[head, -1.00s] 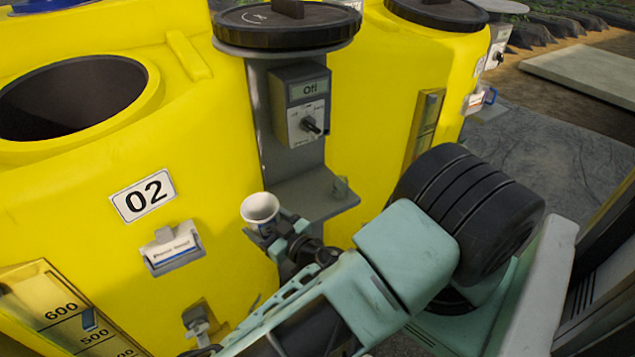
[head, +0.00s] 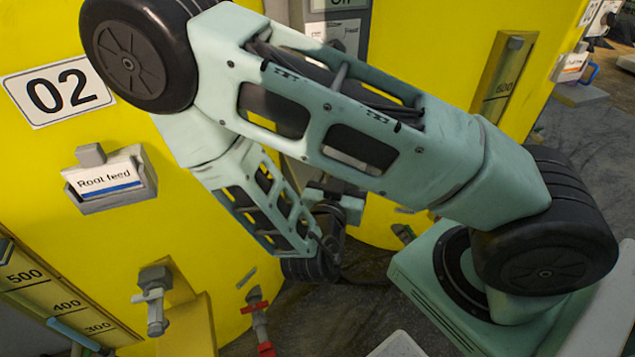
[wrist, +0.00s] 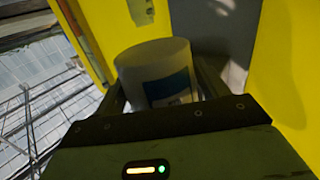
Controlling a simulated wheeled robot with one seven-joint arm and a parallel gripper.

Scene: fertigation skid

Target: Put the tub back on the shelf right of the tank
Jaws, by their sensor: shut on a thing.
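The tub (wrist: 157,62) is white with a blue patch on its side. In the wrist view it sits between the two fingers of my gripper (wrist: 160,92), which is shut on it. A grey panel (wrist: 212,30) rises just beyond it. In the head view my arm hides the tub and the shelf. The yellow tank (head: 215,315) carries a 02 sign (head: 58,90) at the left. Whether the tub touches any surface cannot be told.
A grey control box (head: 340,35) shows partly behind my arm. A Root feed label holder (head: 110,180), a tap (head: 153,300) and a red-handled valve (head: 257,320) stick out at the lower left. Yellow walls flank the tub in the wrist view.

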